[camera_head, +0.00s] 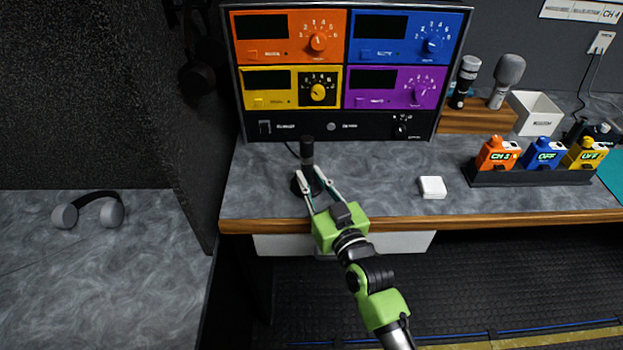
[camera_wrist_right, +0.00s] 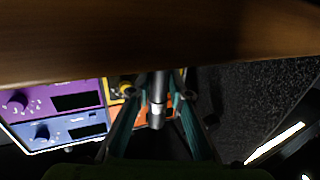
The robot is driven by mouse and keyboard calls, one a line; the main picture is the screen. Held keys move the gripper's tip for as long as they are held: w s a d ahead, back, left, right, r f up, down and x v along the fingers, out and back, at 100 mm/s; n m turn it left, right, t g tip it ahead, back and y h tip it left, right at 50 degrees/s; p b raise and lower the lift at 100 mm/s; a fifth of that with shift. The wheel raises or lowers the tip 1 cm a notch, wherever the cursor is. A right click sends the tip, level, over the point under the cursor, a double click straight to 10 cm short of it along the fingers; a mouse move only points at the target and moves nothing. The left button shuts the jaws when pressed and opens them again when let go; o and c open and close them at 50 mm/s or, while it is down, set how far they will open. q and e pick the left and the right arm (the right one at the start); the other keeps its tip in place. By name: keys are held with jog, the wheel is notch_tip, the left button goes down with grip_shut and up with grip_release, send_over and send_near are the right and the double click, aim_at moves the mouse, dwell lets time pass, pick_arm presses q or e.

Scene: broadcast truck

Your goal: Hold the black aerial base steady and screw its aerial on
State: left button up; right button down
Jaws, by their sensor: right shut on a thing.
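The black aerial base (camera_head: 297,187) stands upright on the grey counter, near its front edge and in front of the coloured rack. It has a round dark foot and a black post with a thicker top (camera_head: 307,149). My right gripper (camera_head: 312,179) reaches in from the front, its two fingers either side of the post and shut on it. In the right wrist view, a grey post (camera_wrist_right: 157,112) shows between the fingers. A separate aerial cannot be made out for certain. My left gripper is not in view.
The rack (camera_head: 345,70) stands close behind the base. A small white box (camera_head: 432,187) lies to the right, then a dark tray (camera_head: 530,177) of coloured packs. Two microphones stand at the back right. Headphones (camera_head: 90,208) lie on the left surface, beyond a dark partition.

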jog(key=shift+f+b, duration=0.4)
jog(key=shift+f, duration=0.1)
jog(key=c, duration=1.8)
grip_release()
jog(key=shift+f, duration=0.15)
jog(key=v, duration=1.2)
